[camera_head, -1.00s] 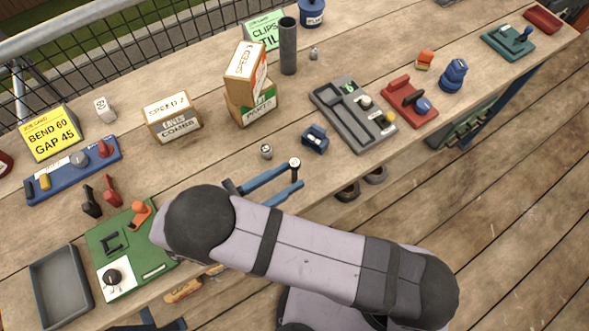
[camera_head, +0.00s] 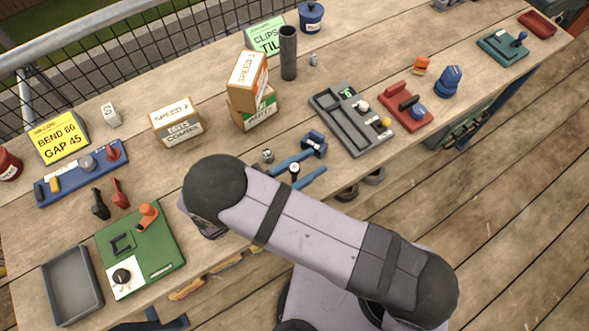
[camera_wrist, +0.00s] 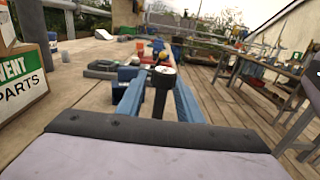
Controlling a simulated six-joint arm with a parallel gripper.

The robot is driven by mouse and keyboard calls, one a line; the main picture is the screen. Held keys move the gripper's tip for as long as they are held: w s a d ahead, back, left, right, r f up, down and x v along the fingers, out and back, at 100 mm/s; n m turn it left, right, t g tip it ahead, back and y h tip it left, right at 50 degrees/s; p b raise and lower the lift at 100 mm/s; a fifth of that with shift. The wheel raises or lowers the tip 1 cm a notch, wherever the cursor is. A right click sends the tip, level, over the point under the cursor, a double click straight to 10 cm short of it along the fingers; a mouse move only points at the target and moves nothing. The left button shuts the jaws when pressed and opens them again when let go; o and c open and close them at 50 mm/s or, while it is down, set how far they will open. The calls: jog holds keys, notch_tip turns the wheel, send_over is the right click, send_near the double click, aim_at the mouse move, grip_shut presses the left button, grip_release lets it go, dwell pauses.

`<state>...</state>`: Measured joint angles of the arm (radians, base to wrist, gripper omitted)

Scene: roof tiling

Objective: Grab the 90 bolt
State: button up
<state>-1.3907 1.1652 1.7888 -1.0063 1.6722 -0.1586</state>
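A dark upright bolt with a pale round top (camera_head: 294,168) stands near the table's front edge. It shows in the wrist view (camera_wrist: 164,77) as a black shank under a wide head. My gripper (camera_head: 319,160) has its two blue fingers on either side of it, with the tips reaching past it. In the wrist view a gap shows between shank and fingers. A small grey labelled piece (camera_head: 268,155) stands just beyond my fingers, and another (camera_head: 313,59) is near the dark tube. I cannot read 90 on any of them.
A small blue block (camera_head: 314,143) sits just beyond my fingertips. A grey tray (camera_head: 350,138) and a red fixture (camera_head: 403,107) lie to the right. Stacked cartons (camera_head: 249,98) stand behind. A green board (camera_head: 140,250) is at the left front.

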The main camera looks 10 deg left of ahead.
grip_shut()
jog(key=shift+r, duration=0.15)
notch_tip(320, 180, up, 10)
jog(key=b, duration=0.1)
dwell(0.9)
jog(key=shift+f, duration=0.2)
